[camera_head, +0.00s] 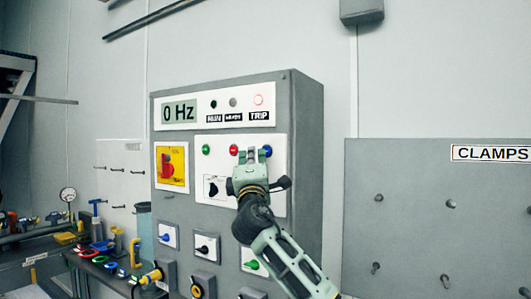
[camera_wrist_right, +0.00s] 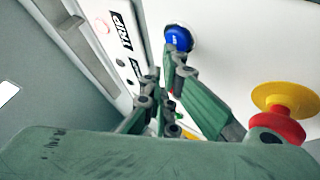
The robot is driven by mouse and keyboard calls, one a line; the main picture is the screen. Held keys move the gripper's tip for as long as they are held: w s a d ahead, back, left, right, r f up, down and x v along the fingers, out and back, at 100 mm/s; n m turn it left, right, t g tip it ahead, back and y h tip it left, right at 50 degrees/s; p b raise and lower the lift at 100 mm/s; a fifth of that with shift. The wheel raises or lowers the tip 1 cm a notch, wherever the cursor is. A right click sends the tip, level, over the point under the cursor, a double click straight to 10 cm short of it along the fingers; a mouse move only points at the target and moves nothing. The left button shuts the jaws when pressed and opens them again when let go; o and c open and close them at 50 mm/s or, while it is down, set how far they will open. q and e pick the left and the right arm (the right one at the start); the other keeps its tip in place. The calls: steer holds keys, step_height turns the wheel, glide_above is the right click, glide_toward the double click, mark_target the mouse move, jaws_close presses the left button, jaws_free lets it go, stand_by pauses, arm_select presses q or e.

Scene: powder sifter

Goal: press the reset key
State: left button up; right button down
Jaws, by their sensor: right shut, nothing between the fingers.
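A blue push button (camera_head: 267,151) sits on the white plate of the grey control cabinet; no reset label can be read. It also shows in the right wrist view (camera_wrist_right: 178,36). My right gripper (camera_head: 252,155) is shut and empty in front of the plate, just left of the blue button in the head view. In the right wrist view its fingertips (camera_wrist_right: 172,55) overlap the button's lower edge; I cannot tell whether they touch it. My left gripper is not in view.
Green (camera_head: 206,149) and red (camera_head: 233,149) buttons sit left of the blue one. A red mushroom button (camera_wrist_right: 279,126) on a yellow base stands out near my gripper in the wrist view. The display (camera_head: 179,112) reads 0 Hz, and the TRIP lamp (camera_head: 258,99) looks red.

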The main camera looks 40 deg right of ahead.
steer(key=shift+w+d, duration=0.2)
steer(key=shift+d, duration=0.2)
stand_by(0.8)
steer(key=shift+a, duration=0.1)
steer(key=shift+s+a, duration=0.35)
steer(key=shift+a, duration=0.2)
steer(key=shift+a, duration=0.2)
steer(key=a, duration=0.1)
steer(key=s+a, duration=0.1)
steer(key=a, duration=0.1)
steer(key=s+a, duration=0.1)
steer(key=shift+a+b, duration=0.2)
steer(key=shift+b, duration=0.15)
stand_by(0.9)
